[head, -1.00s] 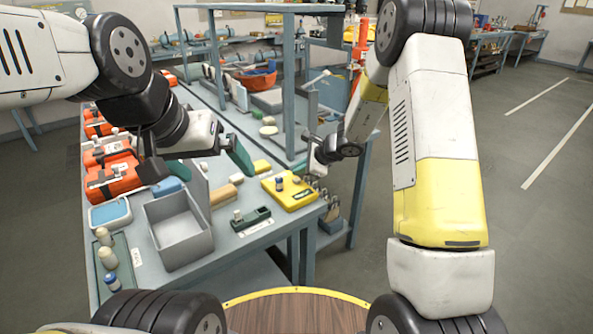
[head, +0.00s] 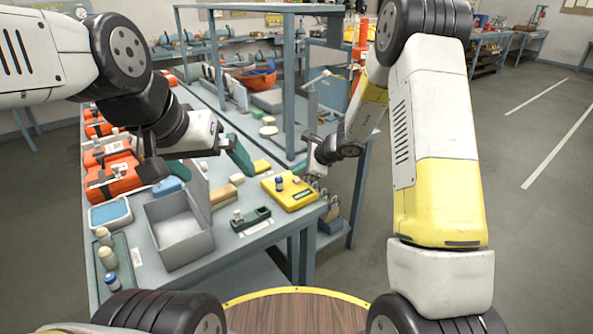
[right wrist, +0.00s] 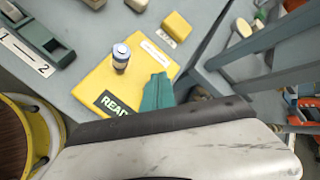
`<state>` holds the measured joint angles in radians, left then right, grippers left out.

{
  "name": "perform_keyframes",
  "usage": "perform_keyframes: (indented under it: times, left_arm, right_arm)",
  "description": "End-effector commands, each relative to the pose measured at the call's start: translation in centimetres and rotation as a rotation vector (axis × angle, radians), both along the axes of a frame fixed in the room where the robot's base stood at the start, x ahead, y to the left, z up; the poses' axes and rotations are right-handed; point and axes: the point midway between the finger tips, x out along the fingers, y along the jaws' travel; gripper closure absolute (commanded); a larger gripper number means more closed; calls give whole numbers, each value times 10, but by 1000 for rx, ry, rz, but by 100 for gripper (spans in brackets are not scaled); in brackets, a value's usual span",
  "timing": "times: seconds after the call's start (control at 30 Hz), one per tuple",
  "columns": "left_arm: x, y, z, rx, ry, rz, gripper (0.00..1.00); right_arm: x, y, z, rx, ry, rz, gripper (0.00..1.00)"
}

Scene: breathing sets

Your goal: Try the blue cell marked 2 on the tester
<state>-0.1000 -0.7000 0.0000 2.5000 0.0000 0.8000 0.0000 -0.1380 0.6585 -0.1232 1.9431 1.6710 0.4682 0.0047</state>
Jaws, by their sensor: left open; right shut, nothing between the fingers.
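My left gripper (head: 208,160) is open and empty above the bench, left of the tester. Another blue-banded cell (head: 112,283) stands at the near left.
A dark green holder (head: 262,214) with a "1 2" label (right wrist: 30,57) is in front of the tester. A grey open bin (head: 190,256) stands left of it. Cream cells (head: 108,258) stand at the left edge.

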Motion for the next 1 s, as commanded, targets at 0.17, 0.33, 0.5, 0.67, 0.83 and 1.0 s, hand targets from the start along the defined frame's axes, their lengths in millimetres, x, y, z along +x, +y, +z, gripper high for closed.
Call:
perform_keyframes:
  times: [0.17, 0.33, 0.5, 0.67, 0.83, 1.0]
  left_arm:
    - [0, 0, 0, 0, 0, 0, 0]
    - [0, 0, 0, 0, 0, 0, 0]
    - [0, 0, 0, 0, 0, 0, 0]
    - [0, 0, 0, 0, 0, 0, 0]
    - [0, 0, 0, 0, 0, 0, 0]
    - [0, 0, 0, 0, 0, 0, 0]
  right_arm:
    - [0, 0, -6, -1, 1, -1, 100]
    - [0, 0, -8, 0, 0, 0, 100]
    - [0, 0, -8, 0, 0, 0, 100]
    - [0, 0, -8, 0, 0, 0, 100]
    - [0, 0, -10, 0, 1, -1, 100]
    - [0, 0, -13, 0, 1, 0, 100]
